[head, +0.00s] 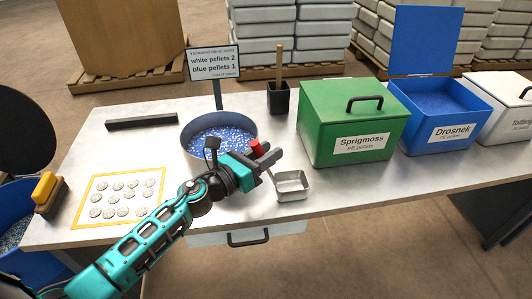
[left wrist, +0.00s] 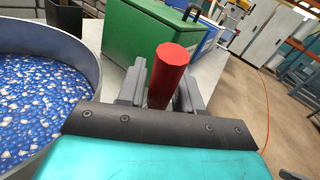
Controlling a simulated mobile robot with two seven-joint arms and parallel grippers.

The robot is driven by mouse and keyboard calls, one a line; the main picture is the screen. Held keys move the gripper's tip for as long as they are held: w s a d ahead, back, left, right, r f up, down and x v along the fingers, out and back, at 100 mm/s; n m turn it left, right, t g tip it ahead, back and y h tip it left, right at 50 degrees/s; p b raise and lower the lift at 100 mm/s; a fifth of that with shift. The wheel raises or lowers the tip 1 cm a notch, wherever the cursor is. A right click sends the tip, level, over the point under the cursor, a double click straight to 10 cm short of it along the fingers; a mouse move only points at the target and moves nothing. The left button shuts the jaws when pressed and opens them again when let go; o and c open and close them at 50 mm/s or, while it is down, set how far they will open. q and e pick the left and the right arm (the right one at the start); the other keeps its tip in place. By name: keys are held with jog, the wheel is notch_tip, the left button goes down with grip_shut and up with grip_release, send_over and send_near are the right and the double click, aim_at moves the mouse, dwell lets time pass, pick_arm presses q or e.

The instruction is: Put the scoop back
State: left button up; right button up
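The scoop has a square metal pan (head: 291,185) and a red handle (head: 257,149). My left gripper (head: 267,160) has its fingers closed around the red handle. In the left wrist view the red handle (left wrist: 168,75) stands between the two dark fingers, with the pan hidden. The pan shows over the table's front part, in front of the green bin; I cannot tell whether it touches the table. My right gripper is not in view.
A round pan (head: 219,128) of blue and white pellets lies behind my left gripper. A green Sprigmoss bin (head: 353,120) and an open blue Drosnek bin (head: 440,110) stand right. A black holder (head: 279,99) with a wooden stick stands behind. A yellow-framed mat (head: 120,197) holds several discs.

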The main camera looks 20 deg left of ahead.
pick_arm(q)
jog(key=o, duration=0.3)
jog(key=shift+r, duration=0.1)
